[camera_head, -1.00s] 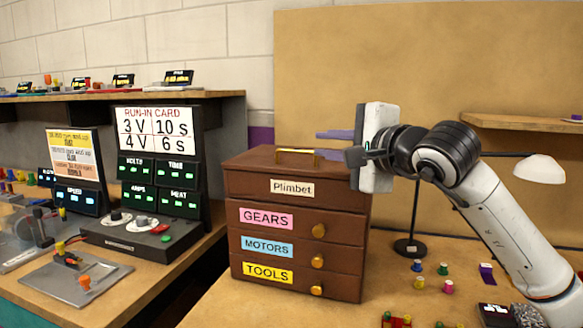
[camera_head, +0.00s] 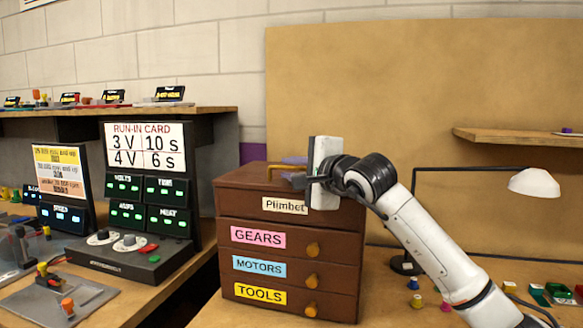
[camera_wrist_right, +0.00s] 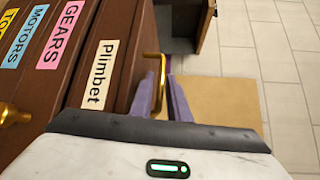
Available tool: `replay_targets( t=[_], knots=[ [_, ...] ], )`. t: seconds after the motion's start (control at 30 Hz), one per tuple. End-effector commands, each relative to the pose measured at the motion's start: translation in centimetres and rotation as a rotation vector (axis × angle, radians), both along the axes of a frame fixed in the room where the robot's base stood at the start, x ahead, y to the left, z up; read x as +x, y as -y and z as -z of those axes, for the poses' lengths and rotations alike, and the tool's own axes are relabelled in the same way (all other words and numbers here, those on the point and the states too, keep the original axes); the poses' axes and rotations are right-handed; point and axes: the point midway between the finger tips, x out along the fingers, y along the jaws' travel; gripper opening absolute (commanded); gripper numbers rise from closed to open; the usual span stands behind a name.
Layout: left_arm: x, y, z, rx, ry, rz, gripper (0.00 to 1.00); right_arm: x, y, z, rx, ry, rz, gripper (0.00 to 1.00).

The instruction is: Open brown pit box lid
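The brown pit box (camera_head: 235,230) stands on the right-hand bench. Its lid (camera_head: 236,203), labelled "Plimbet", is shut. The gold lid handle (camera_head: 271,173) is partly hidden by my right gripper in the head view. My right gripper (camera_head: 292,168) is over the lid, pointing left, its purple fingers at the handle. In the right wrist view the handle (camera_wrist_right: 161,70) stands between the two fingers (camera_wrist_right: 160,90), which are apart; contact cannot be told. My left gripper is not in view.
Three drawers labelled GEARS (camera_head: 258,237), MOTORS and TOOLS are shut below the lid. A desk lamp (camera_head: 534,183) and small coloured pegs (camera_head: 416,301) are to the right. The run-in console (camera_head: 130,255) stands on the left bench.

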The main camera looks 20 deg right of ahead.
Motion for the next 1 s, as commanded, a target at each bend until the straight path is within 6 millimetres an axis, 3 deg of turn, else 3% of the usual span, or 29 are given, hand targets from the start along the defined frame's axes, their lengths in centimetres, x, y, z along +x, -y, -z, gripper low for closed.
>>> replay_targets(
  t=[0.23,0.37,1.0],
  knots=[
    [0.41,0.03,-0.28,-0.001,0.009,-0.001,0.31,0.11,0.0,0.01,-0.001,0.0,0.001,0.15],
    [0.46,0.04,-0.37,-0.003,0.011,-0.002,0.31,0.11,0.01,0.0,-0.001,0.0,0.001,0.0],
    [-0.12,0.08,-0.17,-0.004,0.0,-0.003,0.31,0.09,0.03,0.03,0.0,0.0,0.001,0.0]
  ],
)
